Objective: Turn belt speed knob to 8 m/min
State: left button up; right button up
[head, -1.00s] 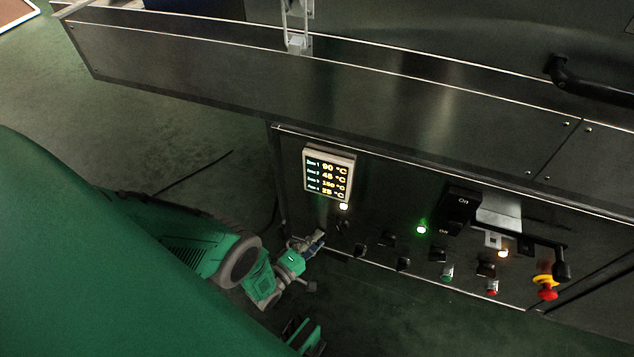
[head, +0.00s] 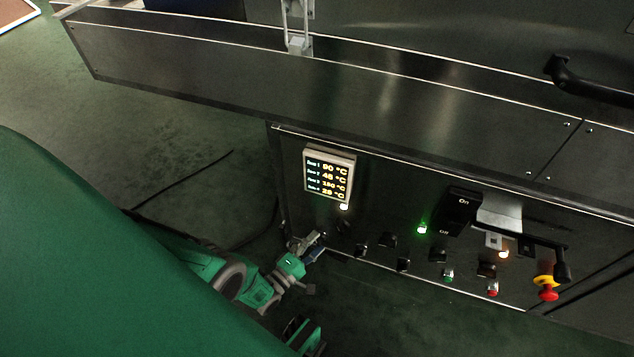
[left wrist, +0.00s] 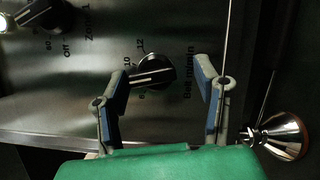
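The belt speed knob (left wrist: 155,70) is black and round with a raised grip bar and a white line. The line's left end lies between 8 and 10. My left gripper (left wrist: 161,72) is open, with one finger on each side of the knob; contact is not clear. In the head view my left gripper (head: 314,243) is at the panel's lower left end, where the belt knob is hard to make out.
The panel carries a temperature display (head: 329,175), several black knobs, a lever switch (head: 459,211) and a red-yellow stop button (head: 547,288).

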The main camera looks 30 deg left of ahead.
pick_arm(q)
jog(key=shift+w+r, duration=0.15)
jog(key=shift+w, duration=0.05)
jog(key=s+a, duration=0.1)
jog(key=s, duration=0.6)
jog(key=shift+s+f, duration=0.25)
jog(key=shift+f, duration=0.1)
jog(key=shift+a, duration=0.1)
jog(key=shift+c, duration=0.3)
